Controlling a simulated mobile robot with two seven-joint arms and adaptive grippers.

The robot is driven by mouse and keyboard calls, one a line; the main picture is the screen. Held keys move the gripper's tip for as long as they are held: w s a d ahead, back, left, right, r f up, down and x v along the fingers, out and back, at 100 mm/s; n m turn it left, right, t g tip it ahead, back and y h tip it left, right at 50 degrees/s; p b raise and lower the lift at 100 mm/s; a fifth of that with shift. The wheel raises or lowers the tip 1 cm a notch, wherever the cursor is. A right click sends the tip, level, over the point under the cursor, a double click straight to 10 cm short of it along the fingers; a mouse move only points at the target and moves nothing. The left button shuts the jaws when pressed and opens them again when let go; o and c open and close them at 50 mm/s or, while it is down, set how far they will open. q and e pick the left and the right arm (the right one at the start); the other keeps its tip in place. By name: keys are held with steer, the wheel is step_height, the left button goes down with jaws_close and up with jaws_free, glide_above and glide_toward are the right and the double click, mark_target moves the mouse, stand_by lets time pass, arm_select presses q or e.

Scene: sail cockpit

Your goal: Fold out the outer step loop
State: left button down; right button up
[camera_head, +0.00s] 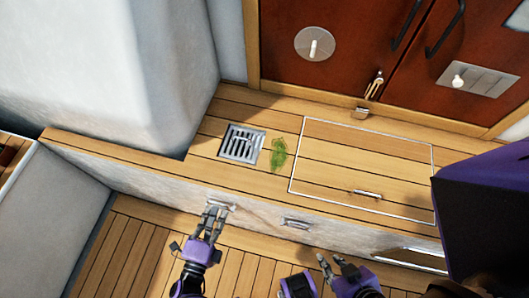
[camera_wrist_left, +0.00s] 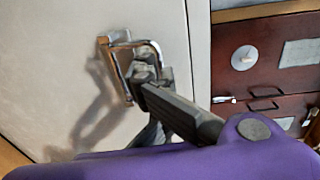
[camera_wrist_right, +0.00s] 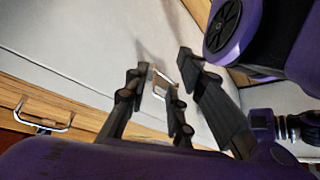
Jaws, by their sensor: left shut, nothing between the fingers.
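Two metal step loops are mounted on the pale vertical face below the wooden bench. The left loop (camera_head: 222,206) is at my left gripper (camera_head: 212,217); the other loop (camera_head: 297,223) is further right. I cannot tell for certain which is the outer one. In the left wrist view the loop (camera_wrist_left: 146,46) stands out from the wall and casts a shadow. The shut left fingertips (camera_wrist_left: 147,78) are at the loop, partly overlapping it; contact is unclear. My right gripper (camera_head: 333,262) is open and empty, low in front of the face. The right wrist view shows a loop (camera_wrist_right: 160,80) beyond its fingers.
The bench holds a metal drain grate (camera_head: 242,144), a green patch (camera_head: 278,154) and a framed hatch (camera_head: 365,160) with a handle (camera_head: 366,194). Red-brown cabinet doors (camera_head: 335,70) stand behind. The plank floor (camera_head: 125,250) at left is clear.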

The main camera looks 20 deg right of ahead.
arm_select(q)
steer(key=c, duration=2.5)
jaws_free()
arm_select(e)
steer(key=shift+w, duration=0.2)
arm_select(q)
steer(key=o, duration=0.6)
steer(key=v, duration=1.2)
arm_select(e)
steer(key=w, duration=0.3)
steer(key=shift+w+a+r+t, duration=0.2)
steer(key=shift+w+a+t, duration=0.05)
steer(key=shift+a+t, duration=0.15)
steer(key=shift+s, duration=0.1)
